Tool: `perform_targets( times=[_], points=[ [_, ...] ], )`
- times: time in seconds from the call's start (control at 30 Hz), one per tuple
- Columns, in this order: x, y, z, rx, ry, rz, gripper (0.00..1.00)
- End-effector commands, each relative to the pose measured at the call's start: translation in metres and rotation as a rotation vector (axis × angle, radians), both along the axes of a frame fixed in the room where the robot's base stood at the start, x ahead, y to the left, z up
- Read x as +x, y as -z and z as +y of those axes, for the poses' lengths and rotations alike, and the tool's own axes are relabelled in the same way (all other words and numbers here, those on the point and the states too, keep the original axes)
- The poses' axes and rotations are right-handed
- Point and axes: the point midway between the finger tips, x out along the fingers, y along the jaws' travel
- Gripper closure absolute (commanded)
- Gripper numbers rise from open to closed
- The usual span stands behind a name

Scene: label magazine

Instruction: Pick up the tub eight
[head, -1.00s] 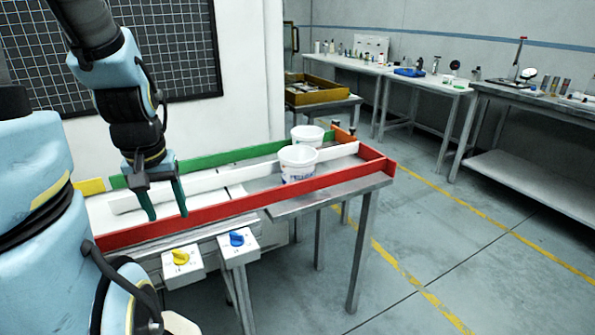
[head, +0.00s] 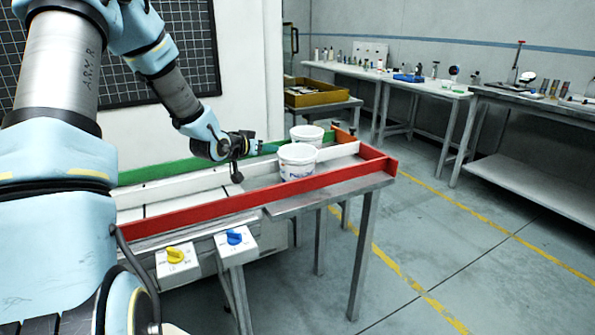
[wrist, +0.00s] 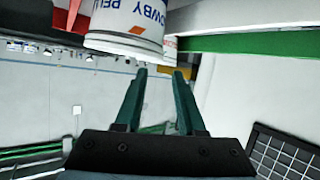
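Two white tubs stand on the railed table. The nearer tub (head: 297,162), with blue print, stands between the red rail (head: 250,200) and the white rail (head: 185,187). The farther tub (head: 307,134) is behind the white rail, partly hidden by the nearer one. I cannot read a number on either. My gripper (head: 270,147) points at them from the left, about level with their upper parts. In the wrist view, my gripper (wrist: 159,72) is open and empty, its green fingers apart. A printed tub (wrist: 130,22) shows just beyond the fingertips, partly cut off.
A green rail (head: 160,171) runs along the back of the table. Control boxes with a yellow knob (head: 175,255) and a blue knob (head: 234,238) sit at the front. A yellow crate (head: 322,97) stands behind. The floor at right is clear.

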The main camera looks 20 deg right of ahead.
Motion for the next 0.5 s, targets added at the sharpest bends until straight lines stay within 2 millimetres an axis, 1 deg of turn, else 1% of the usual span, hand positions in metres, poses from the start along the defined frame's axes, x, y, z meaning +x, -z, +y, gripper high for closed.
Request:
perform_targets(
  times=[0.03, 0.1, 0.27, 0.5],
  points=[
    [0.004, 0.002, -0.005, 0.000, 0.001, 0.002, 0.61],
    [0.007, 0.004, -0.010, 0.000, 0.001, 0.001, 0.61],
    [0.014, 0.007, -0.015, 0.002, -0.001, 0.001, 0.61],
    [0.034, 0.018, -0.037, 0.002, 0.000, 0.003, 0.61]
  ],
)
